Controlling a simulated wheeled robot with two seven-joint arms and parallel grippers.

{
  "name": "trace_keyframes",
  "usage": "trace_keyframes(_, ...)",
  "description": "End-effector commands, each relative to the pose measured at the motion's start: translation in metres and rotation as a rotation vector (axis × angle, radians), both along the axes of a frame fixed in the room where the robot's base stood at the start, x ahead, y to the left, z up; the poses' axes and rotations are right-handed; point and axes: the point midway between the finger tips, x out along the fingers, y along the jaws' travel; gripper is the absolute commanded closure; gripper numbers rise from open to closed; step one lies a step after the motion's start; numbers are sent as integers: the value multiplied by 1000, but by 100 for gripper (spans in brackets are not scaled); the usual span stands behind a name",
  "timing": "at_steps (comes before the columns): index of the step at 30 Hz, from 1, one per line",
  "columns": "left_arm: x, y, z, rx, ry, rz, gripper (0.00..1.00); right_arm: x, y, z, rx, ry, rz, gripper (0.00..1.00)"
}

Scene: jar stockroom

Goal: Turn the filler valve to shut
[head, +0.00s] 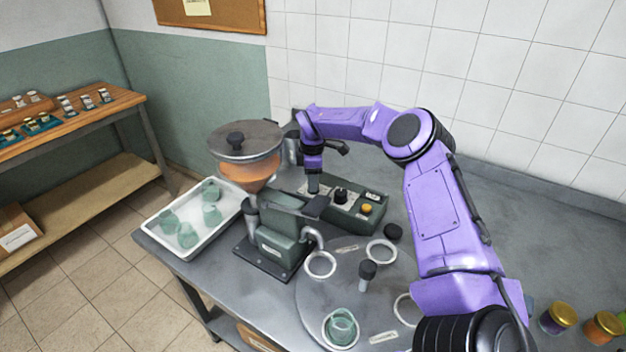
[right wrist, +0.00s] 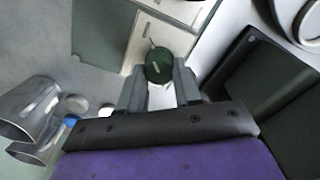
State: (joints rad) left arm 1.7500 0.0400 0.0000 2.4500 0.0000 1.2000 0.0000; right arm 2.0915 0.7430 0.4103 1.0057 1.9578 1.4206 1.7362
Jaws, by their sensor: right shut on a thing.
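The filler (head: 283,235) stands on the grey table, with a hopper (head: 250,172) of orange contents on top and a green body below. My purple right arm reaches over behind it. My left gripper is not in view.
A control box (head: 345,203) with a black knob and a yellow button stands beside the filler. A white tray (head: 153,240) of greenish jars is at left. A round plate (head: 310,300) with white rings and a jar (head: 341,328) is in front. Lidded jars (head: 558,318) stand at right.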

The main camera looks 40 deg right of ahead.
Motion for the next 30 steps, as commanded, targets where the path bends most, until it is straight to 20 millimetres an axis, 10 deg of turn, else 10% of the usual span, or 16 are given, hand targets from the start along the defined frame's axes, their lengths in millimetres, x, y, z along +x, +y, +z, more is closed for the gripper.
trace_keyframes(30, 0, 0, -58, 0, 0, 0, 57, 0, -4, 0, -7, -4, 744, 97)
